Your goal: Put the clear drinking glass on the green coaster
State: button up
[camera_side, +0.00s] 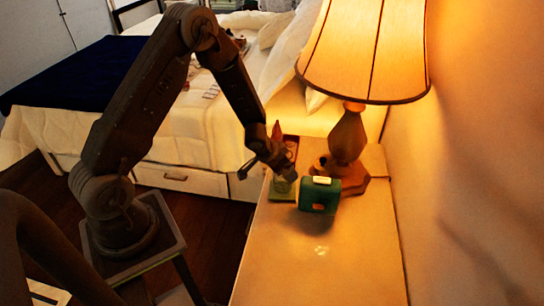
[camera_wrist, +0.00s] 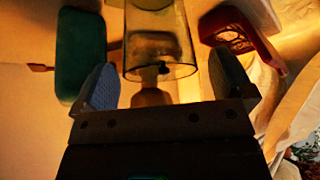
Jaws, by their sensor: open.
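The clear drinking glass (camera_wrist: 160,50) shows in the wrist view between and beyond the two spread fingers of my gripper (camera_wrist: 163,80). Its open rim faces the gripper, with gaps to both fingers. In the side view my gripper (camera_side: 268,170) is open over the near-left edge of the wooden top. A pale greenish shape (camera_side: 283,188) lies just below it; I cannot tell whether this is the glass or the green coaster. I cannot clearly make out the coaster in either view.
A dark green box-like object (camera_side: 319,195) stands close to the right of my gripper; it shows at left in the wrist view (camera_wrist: 82,50). A lamp (camera_side: 348,135) and a reddish-brown box (camera_side: 291,147) stand behind. The top's front (camera_side: 310,275) is clear.

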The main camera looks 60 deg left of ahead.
jog(key=s+r+n+t+y, duration=0.15)
jog(key=s+r, duration=0.25)
jog(key=r, duration=0.8)
jog(key=s+r+n+t+y, duration=0.1)
jog(key=s+r+y, duration=0.3)
jog(key=r, duration=0.8)
jog(key=s+d+r+m+g+h, duration=0.1)
jog(key=s+d+r+h, duration=0.1)
jog(key=s+d, duration=0.3)
jog(key=s+d+r+m+g+h, duration=0.1)
jog(key=s+d+r+g+h, duration=0.1)
jog(key=s+d, duration=0.4)
jog(key=s+r+h, duration=0.1)
jog(key=s+r, duration=0.1)
jog(key=s, duration=0.3)
jog(key=shift+d+r+m+h, duration=0.25)
jog(key=shift+r+m+h, duration=0.1)
jog(key=shift+w, duration=0.1)
jog(key=shift+c, duration=0.3)
